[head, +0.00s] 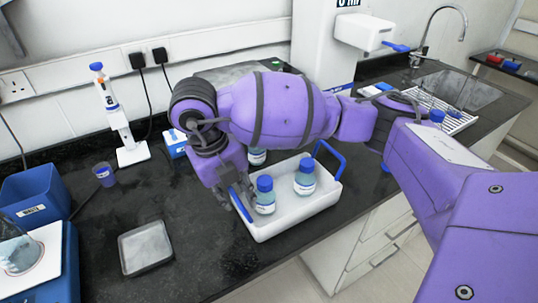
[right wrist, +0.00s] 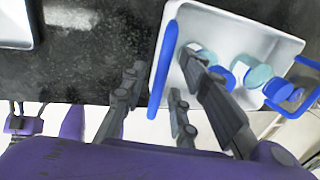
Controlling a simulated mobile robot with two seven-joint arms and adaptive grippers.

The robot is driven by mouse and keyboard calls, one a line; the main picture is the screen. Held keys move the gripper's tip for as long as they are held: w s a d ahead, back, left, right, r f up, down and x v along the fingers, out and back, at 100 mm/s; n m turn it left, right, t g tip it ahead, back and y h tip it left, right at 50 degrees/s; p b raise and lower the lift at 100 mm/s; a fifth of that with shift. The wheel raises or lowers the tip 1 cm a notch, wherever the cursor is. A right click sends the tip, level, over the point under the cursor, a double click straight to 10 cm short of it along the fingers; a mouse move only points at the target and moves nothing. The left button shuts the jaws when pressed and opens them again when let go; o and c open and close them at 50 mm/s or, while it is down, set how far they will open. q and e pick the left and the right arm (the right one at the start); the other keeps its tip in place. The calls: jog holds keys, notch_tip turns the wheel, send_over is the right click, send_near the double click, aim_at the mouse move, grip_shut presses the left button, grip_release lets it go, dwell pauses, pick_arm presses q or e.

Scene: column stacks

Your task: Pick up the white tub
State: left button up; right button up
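The white tub (head: 300,222) stands on the dark bench near its front edge, with a blue bar handle at each end. It holds blue-capped bottles (head: 265,196), and another bottle sits partly hidden behind my arm. My right gripper (head: 238,192) is low at the tub's left end, by the left handle (head: 242,208). In the right wrist view the tub (right wrist: 282,40) is right of centre. There my right gripper (right wrist: 162,64) has its fingers apart, with the blue handle (right wrist: 163,70) between them; contact cannot be told.
A shallow grey tray (head: 145,247) lies left of the tub, with clear bench between. A blue waste bin (head: 35,200), a small blue cup (head: 104,174) and a pipette stand (head: 130,154) are further left. A sink (head: 460,90) and drying rack (head: 440,108) are back right.

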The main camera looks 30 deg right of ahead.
aim_at(242, 219)
jog(key=f, duration=0.2)
jog(key=w+d+f, duration=0.1)
jog(key=f, duration=0.1)
jog(key=shift+s, duration=0.1)
pick_arm(q)
jog(key=shift+w+d+r, duration=0.15)
jog(key=shift+w+r, duration=0.25)
jog(key=shift+w, duration=0.35)
pick_arm(e)
grip_shut()
